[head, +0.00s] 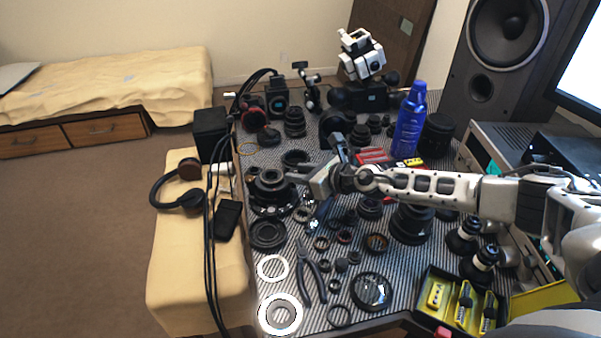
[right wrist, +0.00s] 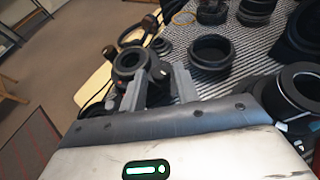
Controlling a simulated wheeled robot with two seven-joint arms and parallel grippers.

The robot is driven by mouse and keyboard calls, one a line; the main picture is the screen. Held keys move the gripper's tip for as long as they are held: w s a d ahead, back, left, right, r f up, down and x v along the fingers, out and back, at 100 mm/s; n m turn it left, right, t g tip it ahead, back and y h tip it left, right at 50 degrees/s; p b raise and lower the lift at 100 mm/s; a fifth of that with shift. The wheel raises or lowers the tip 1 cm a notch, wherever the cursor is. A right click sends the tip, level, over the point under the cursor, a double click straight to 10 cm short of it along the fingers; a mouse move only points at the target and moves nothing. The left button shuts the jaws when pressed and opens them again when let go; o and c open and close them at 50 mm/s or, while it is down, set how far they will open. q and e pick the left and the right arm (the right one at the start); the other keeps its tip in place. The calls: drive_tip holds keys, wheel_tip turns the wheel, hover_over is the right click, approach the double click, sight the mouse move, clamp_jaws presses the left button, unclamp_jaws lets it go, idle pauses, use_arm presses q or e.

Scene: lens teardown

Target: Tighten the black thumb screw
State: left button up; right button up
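A black ring-shaped lens part (head: 270,177) sits on a wider dark base at the left of the striped mat. My left gripper is out of view.
Loose rings, lens parts and pliers (head: 312,278) crowd the striped mat. A blue bottle (head: 410,120) stands behind my right arm. Headphones (head: 180,190) lie left of the mat. A black-and-yellow box (head: 420,310) is at the front right.

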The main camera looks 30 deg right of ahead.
drive_tip(key=shift+w, duration=0.1)
clamp_jaws()
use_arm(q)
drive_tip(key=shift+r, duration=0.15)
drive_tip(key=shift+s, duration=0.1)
